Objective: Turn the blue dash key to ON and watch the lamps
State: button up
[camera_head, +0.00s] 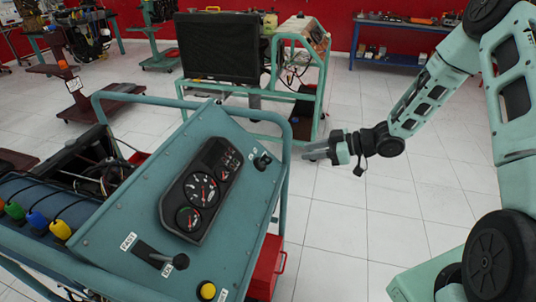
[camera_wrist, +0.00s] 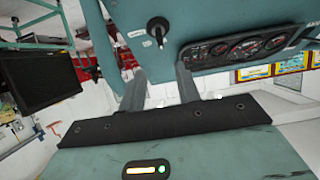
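The blue-green dash panel (camera_head: 130,205) stands tilted on a trainer stand at the left of the head view. A dark key switch (camera_head: 263,160) sits near its upper right corner; it also shows in the wrist view (camera_wrist: 157,29) with small unreadable labels beside it. The black gauge cluster (camera_head: 202,190) holds several round dials and shows in the wrist view (camera_wrist: 247,46). No lamp is clearly lit. My gripper (camera_head: 308,151) is open and empty, to the right of the key and apart from it. Its two fingers (camera_wrist: 160,88) stand apart in the wrist view.
A lever (camera_head: 160,257) marked FAST and a yellow button (camera_head: 207,291) are low on the panel. A tubular rail (camera_head: 285,150) runs along the panel's right side. A red box (camera_head: 267,268) is below. Another trainer with a radiator (camera_head: 220,47) stands behind. White floor at right is clear.

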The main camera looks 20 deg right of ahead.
aim_at(270, 157)
jog(key=p+x, duration=0.3)
jog(key=x, duration=1.1)
jog(key=shift+w+a+f, duration=0.15)
jog(key=shift+a, duration=0.2)
grip_shut()
